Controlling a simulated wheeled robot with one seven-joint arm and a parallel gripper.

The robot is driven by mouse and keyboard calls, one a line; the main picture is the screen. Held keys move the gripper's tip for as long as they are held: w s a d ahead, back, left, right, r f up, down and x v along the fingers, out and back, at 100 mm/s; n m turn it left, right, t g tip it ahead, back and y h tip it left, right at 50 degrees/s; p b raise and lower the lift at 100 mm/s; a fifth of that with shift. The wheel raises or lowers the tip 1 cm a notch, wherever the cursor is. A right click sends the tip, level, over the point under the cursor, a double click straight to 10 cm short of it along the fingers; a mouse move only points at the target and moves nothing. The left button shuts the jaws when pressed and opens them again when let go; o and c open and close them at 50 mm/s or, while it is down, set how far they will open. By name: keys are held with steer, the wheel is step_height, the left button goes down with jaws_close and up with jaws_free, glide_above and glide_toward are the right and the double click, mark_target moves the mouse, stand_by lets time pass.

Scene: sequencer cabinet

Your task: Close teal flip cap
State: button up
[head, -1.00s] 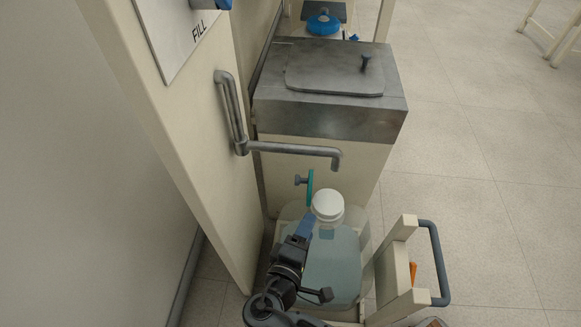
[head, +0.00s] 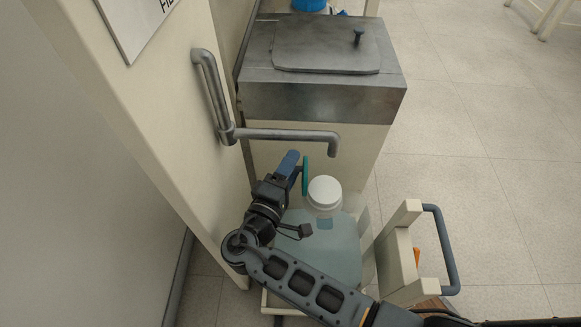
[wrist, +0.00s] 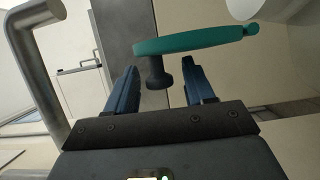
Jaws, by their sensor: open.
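The teal flip cap (head: 305,176) stands upright, seen edge-on, just left of the white round top (head: 324,190) of the clear jug (head: 335,250). In the wrist view the teal cap (wrist: 195,40) crosses the upper middle, with a hinge-like nub at its right end. A dark knob (wrist: 157,74) sticks out from it towards me. My gripper (head: 288,164) is open, beside the cap on its left. In the wrist view its blue fingers (wrist: 158,84) lie on either side of the knob, apart from it. The knob is hidden in the head view.
A grey pipe spout (head: 285,134) reaches out from the cabinet panel (head: 165,130) above the cap. A metal-topped box (head: 325,100) stands behind. A cart frame with a dark handle (head: 440,250) is at the right. Open floor lies further right.

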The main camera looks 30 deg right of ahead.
steer(key=shift+d, duration=0.1)
jaws_close()
stand_by(0.5)
